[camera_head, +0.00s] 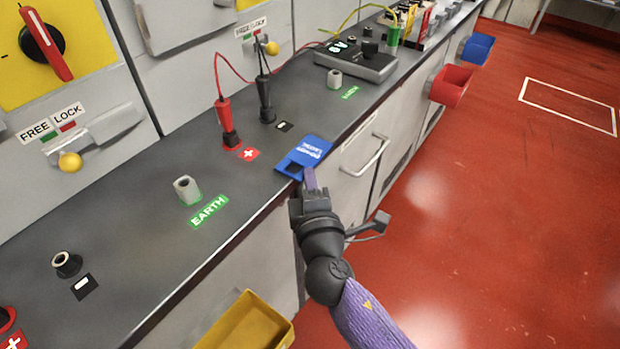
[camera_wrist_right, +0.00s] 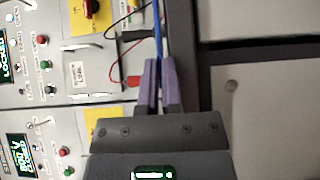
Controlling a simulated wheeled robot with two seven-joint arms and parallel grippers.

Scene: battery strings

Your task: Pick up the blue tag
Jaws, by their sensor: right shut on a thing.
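The blue tag (camera_head: 305,154) is a flat blue card with white print and a dark opening at its near-left end. In the head view it is at the front edge of the grey counter, partly over the edge. My right gripper (camera_head: 311,179) is shut on the tag's near end. In the right wrist view the tag shows edge-on as a thin blue strip (camera_wrist_right: 158,40) between the purple fingers (camera_wrist_right: 161,85). I cannot tell whether the tag still touches the counter. My left gripper is not in view.
A red plug (camera_head: 225,120) and a black plug (camera_head: 265,100) with cables stand on the counter (camera_head: 130,205) behind the tag. A grey meter (camera_head: 358,62) is farther along. A yellow bin (camera_head: 248,322), red bin (camera_head: 451,85) and blue bin (camera_head: 478,48) hang on the front.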

